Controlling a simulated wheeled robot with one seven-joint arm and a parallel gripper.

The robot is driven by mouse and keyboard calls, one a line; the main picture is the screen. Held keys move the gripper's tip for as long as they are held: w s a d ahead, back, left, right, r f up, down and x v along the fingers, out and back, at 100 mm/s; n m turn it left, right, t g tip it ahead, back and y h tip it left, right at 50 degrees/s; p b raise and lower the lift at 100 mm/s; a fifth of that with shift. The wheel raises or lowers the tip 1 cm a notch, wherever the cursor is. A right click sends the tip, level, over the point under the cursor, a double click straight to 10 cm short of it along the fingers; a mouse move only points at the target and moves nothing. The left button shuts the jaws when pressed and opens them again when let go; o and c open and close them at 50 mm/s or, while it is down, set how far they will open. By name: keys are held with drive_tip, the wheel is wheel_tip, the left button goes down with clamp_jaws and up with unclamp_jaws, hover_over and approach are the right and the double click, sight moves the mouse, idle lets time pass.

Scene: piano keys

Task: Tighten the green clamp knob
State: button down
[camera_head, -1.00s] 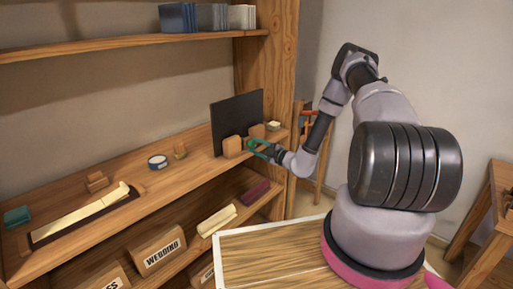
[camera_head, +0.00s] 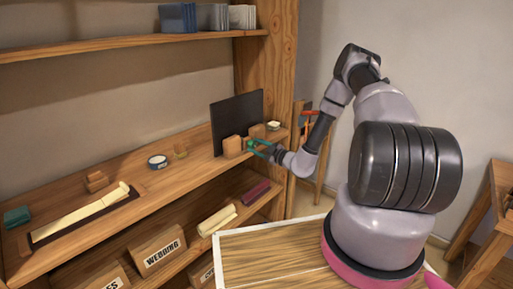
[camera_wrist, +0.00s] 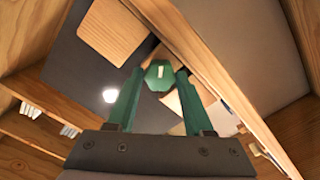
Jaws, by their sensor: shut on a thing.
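The green clamp knob (camera_wrist: 159,76) shows in the wrist view as a small green faceted head with a short white mark, upright in the picture. My gripper (camera_wrist: 160,84) has two green fingers, one on each side of the knob, and it is shut on it. In the head view my gripper (camera_head: 254,145) reaches the shelf from the right, beside a wooden block (camera_head: 232,147) at the foot of a dark upright panel (camera_head: 237,120). The knob cannot be told apart from the green fingers there.
A second wooden block (camera_head: 257,131) and a small pale round item (camera_head: 273,126) stand close to my gripper. A wooden post (camera_head: 265,70) rises behind. A tape roll (camera_head: 157,162) and a long pale piece in a dark recess (camera_head: 80,214) lie further left on the shelf.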

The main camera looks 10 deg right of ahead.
drive_tip(key=shift+c, duration=1.4)
unclamp_jaws()
drive_tip(key=shift+s+d, duration=0.1)
drive_tip(key=shift+s, duration=0.05)
drive_tip(key=v, duration=1)
drive_tip(key=shift+s+d, duration=0.15)
drive_tip(key=shift+s, duration=0.1)
